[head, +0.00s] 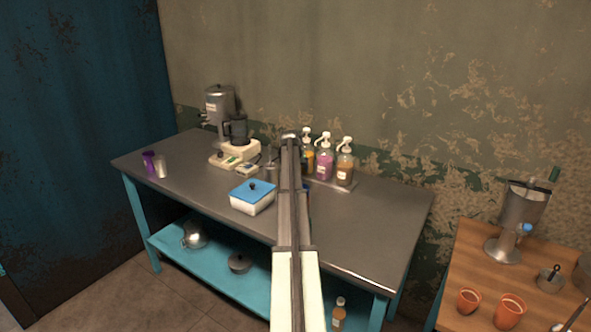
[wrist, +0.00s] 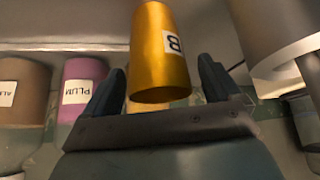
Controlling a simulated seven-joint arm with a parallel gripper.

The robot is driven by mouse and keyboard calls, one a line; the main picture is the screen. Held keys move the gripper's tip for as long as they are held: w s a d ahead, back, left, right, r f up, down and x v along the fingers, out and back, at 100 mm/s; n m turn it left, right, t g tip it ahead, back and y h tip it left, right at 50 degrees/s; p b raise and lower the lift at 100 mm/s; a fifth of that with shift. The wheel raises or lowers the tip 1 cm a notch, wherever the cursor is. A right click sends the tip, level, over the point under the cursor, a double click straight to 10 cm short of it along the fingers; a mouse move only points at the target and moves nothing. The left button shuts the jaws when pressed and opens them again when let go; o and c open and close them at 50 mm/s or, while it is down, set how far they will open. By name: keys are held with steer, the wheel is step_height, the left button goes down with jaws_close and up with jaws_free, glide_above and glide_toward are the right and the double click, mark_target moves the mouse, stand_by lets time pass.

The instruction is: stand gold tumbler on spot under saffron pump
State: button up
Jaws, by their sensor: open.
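The gold tumbler (wrist: 158,60), marked with a letter B, fills the middle of the wrist view. My gripper (wrist: 162,66) is open, with one finger on each side of it. A gap shows at the right finger; contact at the left is unclear. In the head view my arm hides the tumbler and most of my gripper. The yellow pump bottle (head: 309,161), which looks like the saffron one, stands at the left of the pump row, partly behind my arm. I cannot make out the spot under its spout.
Beside it stand a plum pump bottle (head: 325,165) and a brown-orange one (head: 345,168). Purple (head: 149,160) and silver (head: 161,169) cups stand far left. The table's right front is clear.

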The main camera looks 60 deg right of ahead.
steer(key=v, duration=1.1)
stand_by(0.8)
